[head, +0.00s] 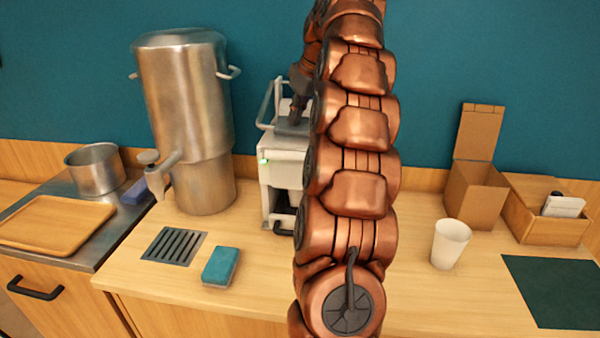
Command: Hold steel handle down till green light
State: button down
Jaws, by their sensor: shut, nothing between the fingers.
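A white and grey machine (283,165) stands against the back of the counter, partly hidden behind my copper arm. A steel handle (267,103) forms a bar loop at its top left and slants upward. A small green light (264,161) shows on the upper left of the machine's front. My gripper (296,119) is dark, points down and is shut with nothing in it. Its tips are over the machine's top, beside the handle's left bar. I cannot tell whether they touch the handle or the machine. The arm hides the machine's right side.
A tall steel urn (188,110) with a tap stands left of the machine. A drain grate (174,246) and a blue-green sponge (220,266) lie in front. A white cup (450,244), a cardboard box (475,195) and a dark green mat (556,290) are to the right.

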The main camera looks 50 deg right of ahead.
notch_tip(320, 180, up, 12)
jog(key=p, duration=0.9)
jog(key=shift+p, duration=0.4)
jog(key=shift+f, duration=0.1)
jog(key=s+a+f+g+y, duration=0.1)
jog(key=s+a+f+g, duration=0.3)
jog(key=a, duration=1)
jog(key=s+a+f+t, duration=0.15)
jog(key=a+f, duration=0.35)
jog(key=a, duration=0.9)
jog(key=s+a+f+g, duration=0.1)
jog(key=s+a+f, duration=0.2)
jog(key=s+f, duration=0.2)
jog(key=s+a+f+g+h, duration=0.1)
jog(key=s+a+f, duration=0.2)
jog(key=s, duration=0.8)
jog(key=s+a+f+m+g, duration=0.1)
jog(key=s+a+f+g, duration=0.1)
jog(key=s+f, duration=0.6)
jog(key=shift+a, duration=0.75)
